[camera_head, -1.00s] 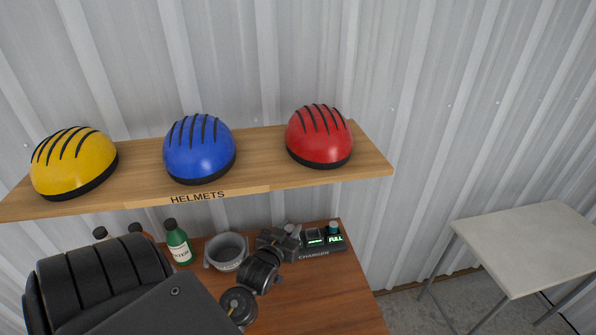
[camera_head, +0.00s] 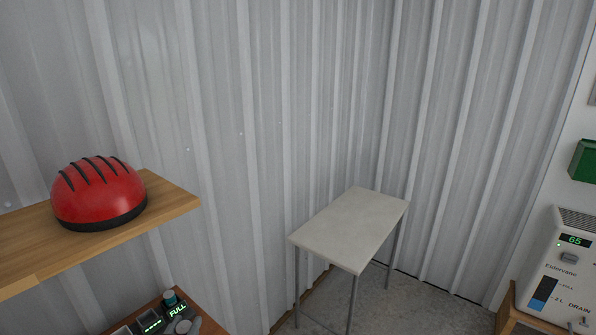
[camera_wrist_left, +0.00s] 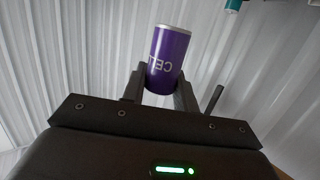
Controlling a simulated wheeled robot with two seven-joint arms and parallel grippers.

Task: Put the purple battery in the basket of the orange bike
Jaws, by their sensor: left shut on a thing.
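The purple battery (camera_wrist_left: 167,60), a cylinder with a silver end and pale "CELL" lettering, shows in the left wrist view. My left gripper (camera_wrist_left: 160,86) is shut on it, with a dark finger on each side. In the head view I cannot make out the battery or the left gripper clearly. My right gripper is not in view. The orange bike and its basket are not in view.
A charger (camera_head: 150,322) reading "FULL" sits at the lower left, below a wooden shelf (camera_head: 170,200) with a red helmet (camera_head: 98,194). A small pale table (camera_head: 350,228) stands bare in the corner. A white machine (camera_head: 560,265) reading 65 is at the right.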

